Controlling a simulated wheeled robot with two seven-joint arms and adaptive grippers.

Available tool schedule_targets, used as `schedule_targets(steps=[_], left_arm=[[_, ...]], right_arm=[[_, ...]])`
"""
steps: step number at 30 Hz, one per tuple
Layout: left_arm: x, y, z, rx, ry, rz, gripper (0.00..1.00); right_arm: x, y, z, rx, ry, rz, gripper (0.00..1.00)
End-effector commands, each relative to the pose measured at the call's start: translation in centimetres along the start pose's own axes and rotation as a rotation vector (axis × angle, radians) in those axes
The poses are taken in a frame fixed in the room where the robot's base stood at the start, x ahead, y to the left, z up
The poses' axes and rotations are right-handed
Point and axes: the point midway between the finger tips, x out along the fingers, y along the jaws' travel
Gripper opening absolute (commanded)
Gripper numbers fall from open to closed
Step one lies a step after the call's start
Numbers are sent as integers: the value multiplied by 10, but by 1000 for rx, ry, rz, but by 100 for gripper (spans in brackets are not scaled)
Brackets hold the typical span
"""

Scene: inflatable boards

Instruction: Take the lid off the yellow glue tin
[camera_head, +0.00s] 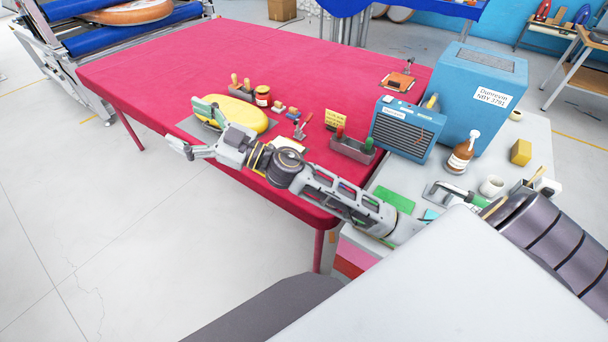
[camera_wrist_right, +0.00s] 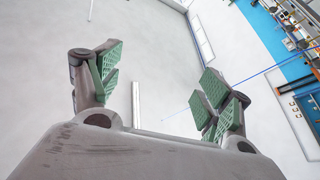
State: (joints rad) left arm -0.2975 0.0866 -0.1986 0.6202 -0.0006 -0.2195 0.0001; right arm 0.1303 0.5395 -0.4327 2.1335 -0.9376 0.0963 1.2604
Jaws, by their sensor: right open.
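My right gripper (camera_head: 186,122) is open and empty at the left of the yellow board, left of and nearer than the tin. Its green-padded fingers are spread apart in the right wrist view (camera_wrist_right: 160,85), with nothing between them. My left gripper is not in view.
The yellow oval board (camera_head: 240,112) lies on a grey mat, partly behind my right gripper.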

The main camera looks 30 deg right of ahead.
Motion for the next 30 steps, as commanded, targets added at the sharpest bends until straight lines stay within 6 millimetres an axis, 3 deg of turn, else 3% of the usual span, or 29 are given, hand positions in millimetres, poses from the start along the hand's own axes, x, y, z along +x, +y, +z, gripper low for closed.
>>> schedule_targets(steps=[8, 16, 23, 30], left_arm=[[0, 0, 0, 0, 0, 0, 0], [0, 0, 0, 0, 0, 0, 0], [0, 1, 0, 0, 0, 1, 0], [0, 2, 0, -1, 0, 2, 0]], right_arm=[[6, -39, 2, -38, -8, -293, 78], [-7, -66, 27, -64, -122, -561, 78], [-30, -70, 58, -85, -297, -752, 78], [-64, -53, 95, -102, -549, -897, 78]])
